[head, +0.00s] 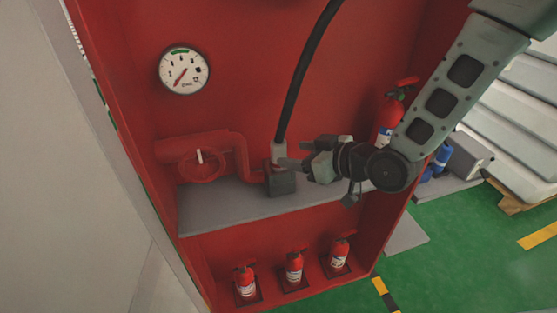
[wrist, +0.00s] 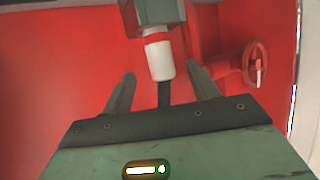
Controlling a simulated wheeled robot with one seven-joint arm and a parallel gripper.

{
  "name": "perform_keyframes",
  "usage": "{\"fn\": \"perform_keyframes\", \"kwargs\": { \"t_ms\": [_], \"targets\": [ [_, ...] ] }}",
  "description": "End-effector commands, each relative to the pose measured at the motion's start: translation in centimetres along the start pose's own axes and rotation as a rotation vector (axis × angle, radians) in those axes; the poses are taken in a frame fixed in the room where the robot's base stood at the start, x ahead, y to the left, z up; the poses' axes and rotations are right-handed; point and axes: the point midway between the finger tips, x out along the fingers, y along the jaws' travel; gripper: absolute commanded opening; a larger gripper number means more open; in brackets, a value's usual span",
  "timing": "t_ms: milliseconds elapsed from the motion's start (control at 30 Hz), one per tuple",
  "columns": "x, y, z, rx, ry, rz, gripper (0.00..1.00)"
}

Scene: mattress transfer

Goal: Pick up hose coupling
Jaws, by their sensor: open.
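The hose coupling (head: 279,150) is a light grey cylinder at the lower end of a black hose (head: 302,75). It stands upright on a dark block (head: 281,184) on the grey shelf. In the wrist view the coupling (wrist: 160,61) shows pale grey, with the block (wrist: 155,14) above it in the picture and the hose (wrist: 164,95) below. My gripper (head: 288,164) reaches in from the right, its fingertips at the coupling. In the wrist view my gripper (wrist: 162,78) is open, one finger on each side of the coupling and hose, with visible gaps.
A red cabinet (head: 240,75) encloses the shelf (head: 205,211). A red valve wheel (head: 203,166) and pipe are left of the coupling, below a gauge (head: 184,71). Several fire extinguishers (head: 294,266) stand below and at right.

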Motion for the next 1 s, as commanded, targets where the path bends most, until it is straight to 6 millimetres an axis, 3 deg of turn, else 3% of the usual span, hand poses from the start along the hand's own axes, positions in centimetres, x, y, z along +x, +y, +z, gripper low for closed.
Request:
{"fn": "perform_keyframes", "kwargs": {
  "t_ms": [100, 367, 700, 1000],
  "targets": [
    [1.9, -0.1, -0.1, 0.001, 0.000, -0.002, 0.59],
    [3.6, 0.0, 0.0, 0.000, -0.001, -0.001, 0.59],
    [7.9, 0.0, 0.3, 0.001, 0.000, 0.000, 0.59],
    [8.4, -0.1, 0.4, 0.000, 0.000, 0.000, 0.59]
  ]
}}
